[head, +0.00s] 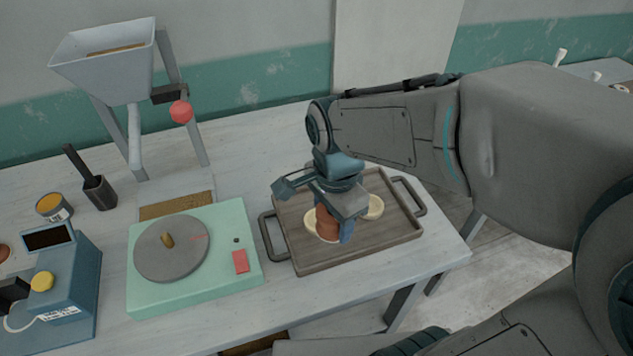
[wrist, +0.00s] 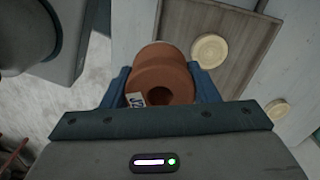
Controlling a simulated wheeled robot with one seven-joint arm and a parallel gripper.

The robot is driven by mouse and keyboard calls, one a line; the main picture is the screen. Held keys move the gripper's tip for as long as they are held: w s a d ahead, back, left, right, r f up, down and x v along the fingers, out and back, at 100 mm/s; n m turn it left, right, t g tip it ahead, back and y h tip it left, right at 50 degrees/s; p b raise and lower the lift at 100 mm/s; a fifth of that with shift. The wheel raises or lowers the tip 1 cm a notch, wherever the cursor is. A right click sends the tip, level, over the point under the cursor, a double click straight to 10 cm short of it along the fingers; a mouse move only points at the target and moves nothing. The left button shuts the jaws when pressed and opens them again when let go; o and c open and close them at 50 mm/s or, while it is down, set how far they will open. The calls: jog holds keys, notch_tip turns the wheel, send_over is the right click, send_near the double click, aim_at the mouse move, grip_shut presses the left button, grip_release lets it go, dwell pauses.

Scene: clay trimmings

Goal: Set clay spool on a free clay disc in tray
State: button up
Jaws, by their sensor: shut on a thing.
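My gripper (head: 338,225) is over the tray, its fingers on either side of the reddish-brown clay spool (head: 326,223). The wrist view shows the spool (wrist: 162,72) between the two blue fingers, with a round hole and a small label. In the head view it stands about upright. A cream clay disc (head: 311,217) shows beside and behind the spool, partly hidden. I cannot tell whether they touch. Another cream disc (head: 374,207) lies bare to the right. The brown wooden tray (head: 375,238) has dark handles. In the wrist view, one cream disc (wrist: 210,51) shows in the tray.
Left of the tray stands a mint-green turntable unit (head: 190,260). A blue device (head: 65,285), a dark brush holder (head: 99,192) and a grey hopper (head: 105,60) stand further left.

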jog(key=w+f, duration=0.2)
jog(key=w, duration=0.1)
jog(key=w+a+f, duration=0.1)
jog(key=w+f, duration=0.1)
jog(key=w, duration=0.1)
jog(key=w+f+p, duration=0.1)
jog(key=w, duration=0.2)
jog(key=shift+w+a+f, duration=0.3)
jog(key=shift+a+f, duration=0.1)
jog(key=shift+f+p, duration=0.35)
jog(key=shift+f, duration=1.7)
jog(key=shift+f, duration=0.2)
jog(key=o, duration=1.2)
jog(key=shift+c, duration=0.2)
jog(key=shift+r, duration=0.1)
